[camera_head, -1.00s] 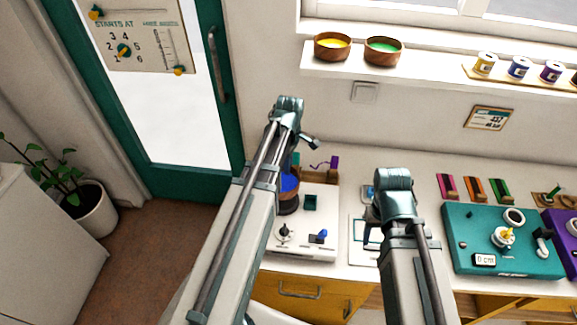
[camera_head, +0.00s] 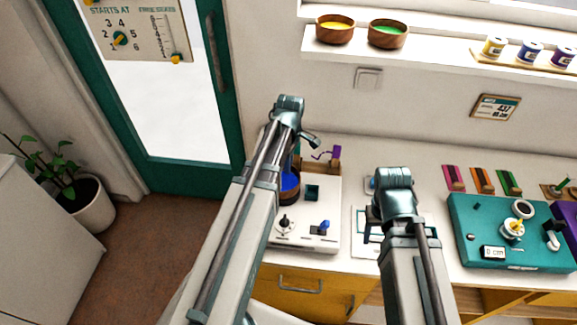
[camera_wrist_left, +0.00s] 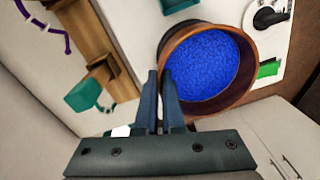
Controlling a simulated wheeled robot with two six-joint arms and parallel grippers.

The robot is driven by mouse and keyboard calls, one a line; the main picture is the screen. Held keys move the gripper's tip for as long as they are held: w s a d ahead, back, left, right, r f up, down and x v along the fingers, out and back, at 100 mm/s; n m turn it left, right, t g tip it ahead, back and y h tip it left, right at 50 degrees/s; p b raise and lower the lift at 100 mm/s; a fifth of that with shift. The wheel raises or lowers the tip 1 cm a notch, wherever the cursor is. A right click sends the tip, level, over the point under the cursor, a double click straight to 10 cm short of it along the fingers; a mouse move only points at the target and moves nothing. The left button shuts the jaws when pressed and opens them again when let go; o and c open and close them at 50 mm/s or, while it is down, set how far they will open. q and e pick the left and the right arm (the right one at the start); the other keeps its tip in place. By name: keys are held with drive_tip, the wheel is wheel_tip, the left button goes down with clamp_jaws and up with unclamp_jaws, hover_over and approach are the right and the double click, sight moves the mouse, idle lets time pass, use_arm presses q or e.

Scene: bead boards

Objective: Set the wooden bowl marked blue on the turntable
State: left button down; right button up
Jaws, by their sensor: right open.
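The wooden bowl (camera_head: 290,197) with blue beads shows partly behind my left arm, at the left end of the white board unit (camera_head: 331,210). In the left wrist view its near rim (camera_wrist_left: 243,98) is tilted in the picture. My left gripper (camera_wrist_left: 160,75) has its fingers close together at the bowl's wall, one outside and one inside the rim. I cannot tell whether the bowl touches the unit; no turntable is clearly visible under it. My right gripper (camera_head: 369,218) is open and empty, above the counter right of the white unit.
A teal unit (camera_head: 485,235) with a knob and display stands at the right on the counter. Pink, orange and green strips (camera_head: 482,180) lie behind it. Bowls of yellow (camera_head: 335,32) and green beads (camera_head: 388,36) stand on the sill. A purple-ended wooden rack (camera_head: 333,158) stands behind the white unit.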

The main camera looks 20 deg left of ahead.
use_arm(q)
drive_tip(key=shift+f, duration=0.15)
drive_tip(key=shift+f+b, duration=0.45)
drive_tip(key=shift+b, duration=0.15)
drive_tip(key=c, duration=1)
unclamp_jaws()
drive_tip(key=shift+o, duration=0.2)
wheel_tip(320, 180, up, 7)
drive_tip(key=p, duration=0.7)
